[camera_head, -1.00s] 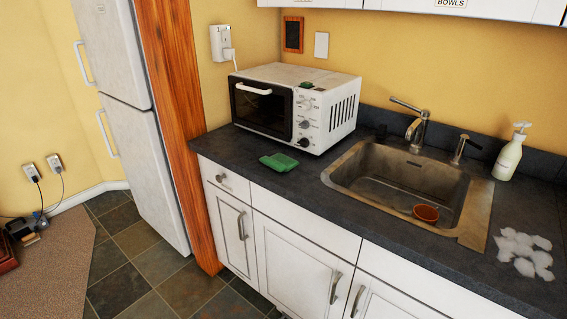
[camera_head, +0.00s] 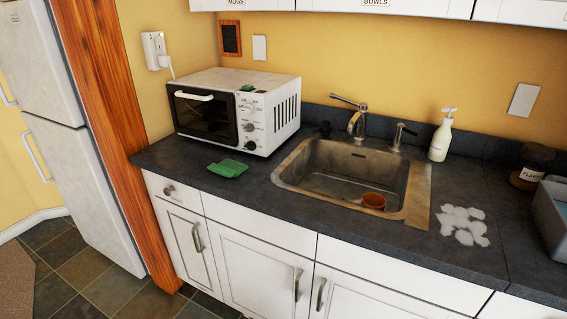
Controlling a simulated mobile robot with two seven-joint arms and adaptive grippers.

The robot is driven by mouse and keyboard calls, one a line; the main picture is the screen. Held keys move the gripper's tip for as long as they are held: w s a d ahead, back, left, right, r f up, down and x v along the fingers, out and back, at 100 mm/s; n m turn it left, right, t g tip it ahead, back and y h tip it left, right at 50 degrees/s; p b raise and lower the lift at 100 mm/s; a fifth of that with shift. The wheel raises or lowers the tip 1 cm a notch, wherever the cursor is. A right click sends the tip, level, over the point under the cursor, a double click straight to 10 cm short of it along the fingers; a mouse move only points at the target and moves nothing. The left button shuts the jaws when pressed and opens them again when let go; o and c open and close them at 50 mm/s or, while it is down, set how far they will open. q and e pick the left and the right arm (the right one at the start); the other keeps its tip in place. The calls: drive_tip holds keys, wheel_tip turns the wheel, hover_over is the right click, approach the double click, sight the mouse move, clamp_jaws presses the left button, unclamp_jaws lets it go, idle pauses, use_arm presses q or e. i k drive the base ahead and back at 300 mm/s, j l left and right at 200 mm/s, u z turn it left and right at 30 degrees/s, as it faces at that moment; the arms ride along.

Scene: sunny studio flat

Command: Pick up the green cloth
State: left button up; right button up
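A green cloth (camera_head: 228,168) lies folded flat on the dark counter, in front of the white microwave and left of the sink. Neither of my grippers shows in the head view.
The microwave (camera_head: 262,122) stands behind the cloth. The sink (camera_head: 420,200) holds a brown bowl (camera_head: 373,201). A soap bottle (camera_head: 441,136), white foam-like clumps (camera_head: 463,226), a dark jar (camera_head: 533,168) and a grey bin (camera_head: 545,222) are further right. Counter (camera_head: 184,153) around the cloth is bare.

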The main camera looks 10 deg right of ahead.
sight(228, 168)
drive_tip(key=z, duration=2.2)
drive_tip(key=u, duration=2.2)
drive_tip(key=z, duration=0.55)
drive_tip(key=j+z, duration=0.2)
drive_tip(key=z, duration=0.2)
drive_tip(key=i+j+z, duration=0.1)
drive_tip(key=j+z, duration=0.15)
drive_tip(key=z, duration=0.15)
drive_tip(key=j+z, duration=0.2)
drive_tip(key=z, duration=0.2)
drive_tip(key=k+j+z, duration=0.1)
drive_tip(key=j+z, duration=0.15)
drive_tip(key=j, duration=0.2)
drive_tip(key=k+j+z, duration=0.1)
drive_tip(key=j+z, duration=0.15)
drive_tip(key=j, duration=0.2)
